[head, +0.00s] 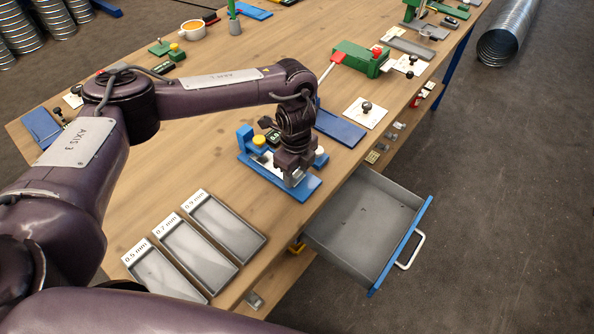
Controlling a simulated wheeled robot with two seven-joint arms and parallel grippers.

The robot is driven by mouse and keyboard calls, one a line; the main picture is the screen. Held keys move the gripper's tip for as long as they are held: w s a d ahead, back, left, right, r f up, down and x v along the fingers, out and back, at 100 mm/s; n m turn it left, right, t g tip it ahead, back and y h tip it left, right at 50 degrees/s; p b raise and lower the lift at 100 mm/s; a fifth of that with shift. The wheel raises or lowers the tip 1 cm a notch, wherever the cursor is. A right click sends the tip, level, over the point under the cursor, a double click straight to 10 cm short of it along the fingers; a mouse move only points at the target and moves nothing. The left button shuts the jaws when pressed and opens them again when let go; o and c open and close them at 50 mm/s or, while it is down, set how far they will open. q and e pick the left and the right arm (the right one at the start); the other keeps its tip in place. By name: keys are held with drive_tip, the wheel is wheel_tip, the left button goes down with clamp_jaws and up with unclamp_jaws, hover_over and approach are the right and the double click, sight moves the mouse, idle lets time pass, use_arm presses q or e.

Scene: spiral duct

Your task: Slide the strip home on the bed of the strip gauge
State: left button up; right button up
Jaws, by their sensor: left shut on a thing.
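The strip gauge (303,189) is a blue device near the table's front edge, with a blue upright block, a yellow knob and a dark display on its far left side. My left gripper (292,180) points down over the gauge's bed, low and close to it. It is shut on a small pale metal piece, which looks like the strip; the fingers and wrist hide most of it. Pale metal also shows on the bed (263,162) left of the gripper. I cannot tell whether the strip touches the end of the bed. My right gripper is not in view.
Three grey trays (227,227) labelled with thicknesses in mm lie at the front left. An open grey drawer (365,222) juts out below the table edge. A green device with a red lever (360,59) and a white plate with a black knob (364,112) stand beyond the gauge.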

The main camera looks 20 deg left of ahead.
use_arm(q)
drive_tip(key=shift+w+a+f, duration=0.15)
drive_tip(key=shift+a, duration=0.15)
drive_tip(key=o, duration=1.7)
drive_tip(key=shift+c, duration=0.2)
drive_tip(key=shift+r+p, duration=1.2)
drive_tip(key=shift+r, duration=0.15)
drive_tip(key=shift+r+p, duration=1.9)
drive_tip(key=shift+r, duration=0.3)
drive_tip(key=shift+f, duration=0.1)
